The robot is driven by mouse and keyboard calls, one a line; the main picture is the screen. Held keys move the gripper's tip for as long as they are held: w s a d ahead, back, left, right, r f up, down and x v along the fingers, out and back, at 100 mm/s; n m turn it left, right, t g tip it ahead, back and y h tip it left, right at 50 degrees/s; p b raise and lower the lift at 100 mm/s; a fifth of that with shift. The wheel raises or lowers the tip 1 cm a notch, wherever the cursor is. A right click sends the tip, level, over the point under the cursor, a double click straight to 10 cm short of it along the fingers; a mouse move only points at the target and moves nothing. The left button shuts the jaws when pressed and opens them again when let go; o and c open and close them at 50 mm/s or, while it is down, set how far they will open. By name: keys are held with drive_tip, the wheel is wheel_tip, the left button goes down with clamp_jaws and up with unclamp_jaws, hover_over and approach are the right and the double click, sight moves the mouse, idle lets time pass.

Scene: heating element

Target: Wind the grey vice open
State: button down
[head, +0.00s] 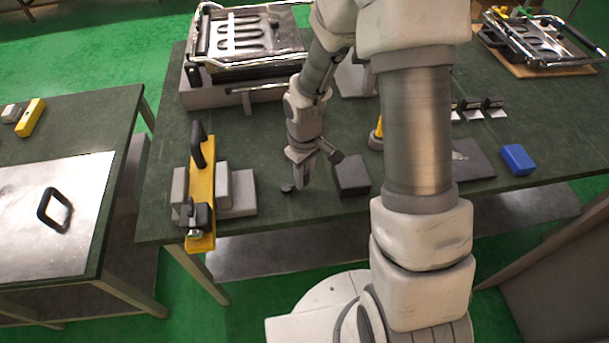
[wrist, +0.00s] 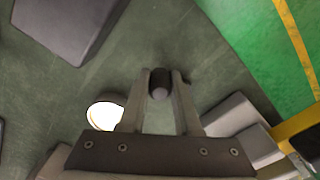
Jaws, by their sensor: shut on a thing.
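The grey vice (head: 238,190) stands at the left front of the dark green table, with grey blocks on both sides of a yellow bar (head: 203,232) that has a black handle (head: 198,145). Part of its grey body (wrist: 238,118) shows at the lower right in the wrist view. My gripper (head: 298,182) points down just right of the vice. In the wrist view its fingers (wrist: 160,92) are shut on a small dark knob (wrist: 159,76) with a grey rounded end. The knob's dark top (head: 287,188) shows beside the fingers in the head view. Its link to the vice is hidden.
A dark grey block (head: 351,176) stands close to the right of my gripper. A metal-framed heating unit (head: 245,35) is behind. A blue block (head: 517,159) lies farther right. A pale round thing (wrist: 105,113) is near the fingers in the wrist view.

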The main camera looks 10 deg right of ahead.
sight(305, 171)
drive_tip(key=shift+w, duration=0.2)
drive_tip(key=c, duration=0.6)
unclamp_jaws()
drive_tip(key=shift+r, duration=0.1)
wheel_tip(305, 171, up, 17)
drive_tip(key=p, duration=0.2)
drive_tip(key=shift+r+p, duration=0.15)
drive_tip(key=shift+p, duration=0.15)
drive_tip(key=shift+s, duration=0.1)
drive_tip(key=s+d+r+m+t, duration=0.1)
drive_tip(key=s+r+m+t, duration=0.1)
drive_tip(key=s+r, duration=0.3)
drive_tip(key=s+d+r+m+t, duration=0.1)
drive_tip(key=s+r+m, duration=0.1)
drive_tip(key=s+r, duration=0.2)
drive_tip(key=s+d+r+m+t, duration=0.2)
drive_tip(key=s+r+m, duration=0.1)
drive_tip(key=s+r, duration=0.2)
drive_tip(key=shift+s+d+r+t, duration=0.1)
drive_tip(key=shift+s+r+t, duration=0.1)
drive_tip(key=shift+s, duration=0.35)
drive_tip(key=shift+s+r+t, duration=0.1)
drive_tip(key=shift+s+r, duration=0.05)
drive_tip(key=shift+s, duration=0.4)
